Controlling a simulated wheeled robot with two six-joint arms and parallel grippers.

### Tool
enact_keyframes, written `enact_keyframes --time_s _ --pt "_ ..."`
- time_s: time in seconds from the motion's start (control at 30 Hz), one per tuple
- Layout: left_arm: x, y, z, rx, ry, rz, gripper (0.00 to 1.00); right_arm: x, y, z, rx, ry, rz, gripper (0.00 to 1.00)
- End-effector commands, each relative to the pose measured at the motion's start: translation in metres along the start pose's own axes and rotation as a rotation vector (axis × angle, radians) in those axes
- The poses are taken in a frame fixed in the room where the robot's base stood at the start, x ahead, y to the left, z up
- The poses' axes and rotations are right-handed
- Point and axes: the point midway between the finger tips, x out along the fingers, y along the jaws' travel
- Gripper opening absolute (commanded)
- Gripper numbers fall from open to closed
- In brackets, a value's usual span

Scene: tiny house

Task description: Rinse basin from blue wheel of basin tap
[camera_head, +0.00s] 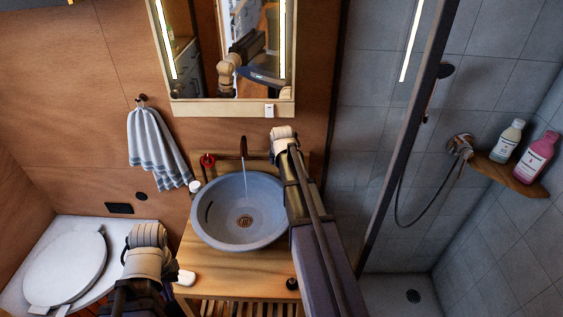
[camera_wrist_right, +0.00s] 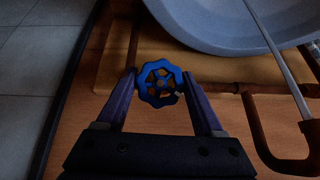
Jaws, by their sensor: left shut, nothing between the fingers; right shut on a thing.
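The grey round basin (camera_head: 222,233) stands on a wooden counter, with a brown drain in its middle. The dark tap (camera_head: 243,146) rises behind it, and a thin stream of water (camera_head: 246,183) falls from it into the basin. A red wheel (camera_head: 208,160) is on the wall left of the tap. The blue wheel (camera_wrist_right: 160,83) shows in the right wrist view, between the fingers of my right gripper (camera_wrist_right: 160,78), which is shut on it. My right arm hides this wheel in the head view. My left gripper (camera_head: 148,250) is shut and empty, left of the counter; its fingertips are not clear.
A mirror (camera_head: 283,107) hangs above the tap. A striped towel (camera_head: 157,145) hangs at left, above a white toilet (camera_head: 66,268). A small white object (camera_head: 185,278) lies on the counter's front left. A shower with a glass panel is at right.

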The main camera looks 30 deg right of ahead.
Motion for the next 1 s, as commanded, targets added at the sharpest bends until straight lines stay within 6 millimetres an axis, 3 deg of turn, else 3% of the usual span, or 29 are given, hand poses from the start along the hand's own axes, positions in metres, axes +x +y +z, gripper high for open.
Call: enact_keyframes --time_s 0.4,0.43,0.7,1.0 --pt "0.0000 0.0000 0.0000 0.000 0.000 0.000 0.00 -0.0004 0.0002 0.0017 0.005 -0.004 -0.002 0.14" --pt "0.0000 0.0000 0.0000 0.000 0.000 0.000 0.00 -0.0004 0.0002 0.0016 0.004 -0.004 -0.002 0.71" --pt "-0.0001 0.0000 0.0000 0.000 0.000 0.000 0.00 -0.0003 0.0001 0.0005 0.004 -0.001 -0.002 0.99" --pt "-0.0021 -0.0002 0.0001 0.000 0.000 0.000 0.00 -0.0023 0.0000 -0.0003 0.003 0.000 -0.002 0.99"
